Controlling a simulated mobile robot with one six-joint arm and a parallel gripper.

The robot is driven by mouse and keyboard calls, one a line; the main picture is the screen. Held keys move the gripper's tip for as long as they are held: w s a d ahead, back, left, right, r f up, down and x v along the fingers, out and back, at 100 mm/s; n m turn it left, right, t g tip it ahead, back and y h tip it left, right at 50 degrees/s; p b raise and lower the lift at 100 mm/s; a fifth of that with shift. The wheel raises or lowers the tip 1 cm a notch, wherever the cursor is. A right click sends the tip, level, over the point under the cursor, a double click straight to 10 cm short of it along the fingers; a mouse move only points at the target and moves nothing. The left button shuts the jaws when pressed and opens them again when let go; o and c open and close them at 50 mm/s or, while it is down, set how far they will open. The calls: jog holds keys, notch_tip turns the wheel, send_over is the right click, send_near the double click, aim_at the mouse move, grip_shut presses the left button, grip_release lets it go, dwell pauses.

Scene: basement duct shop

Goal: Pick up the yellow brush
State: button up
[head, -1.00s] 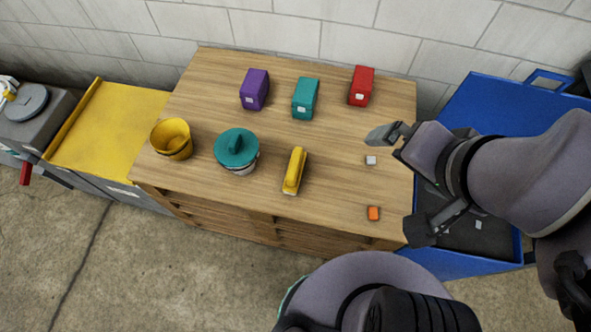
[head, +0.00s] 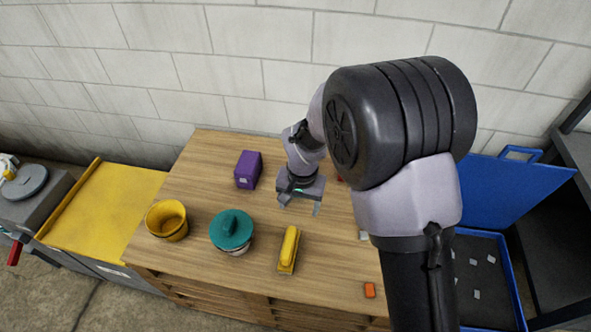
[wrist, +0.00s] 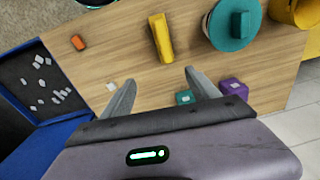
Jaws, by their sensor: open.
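The yellow brush (head: 288,250) lies on the wooden bench (head: 200,185) near its front edge, right of the teal-lidded pot. It also shows in the wrist view (wrist: 161,38), beyond the fingertips. My gripper (head: 300,208) is open and empty above the bench, farther back than the brush and apart from it. In the wrist view my two fingers (wrist: 160,80) are spread, with bare wood between them and the brush.
The teal-lidded pot (head: 231,232) and a yellow bucket (head: 167,220) stand left of the brush. A purple box (head: 248,169) is behind. A teal box (wrist: 185,97) is by one finger. An orange block (head: 369,290) lies front right, and a blue case (head: 490,265) is at right.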

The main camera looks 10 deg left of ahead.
send_over(289, 243)
notch_tip(289, 243, down, 7)
jog(key=shift+n+g+h, duration=0.3)
notch_tip(289, 243, down, 12)
jog(key=b, duration=0.3)
jog(key=shift+d+b, duration=0.1)
jog(key=shift+b, duration=0.3)
notch_tip(289, 243, down, 6)
jog(key=b, duration=0.2)
jog(key=shift+b, duration=0.3)
jog(key=shift+r, duration=0.2)
grip_shut()
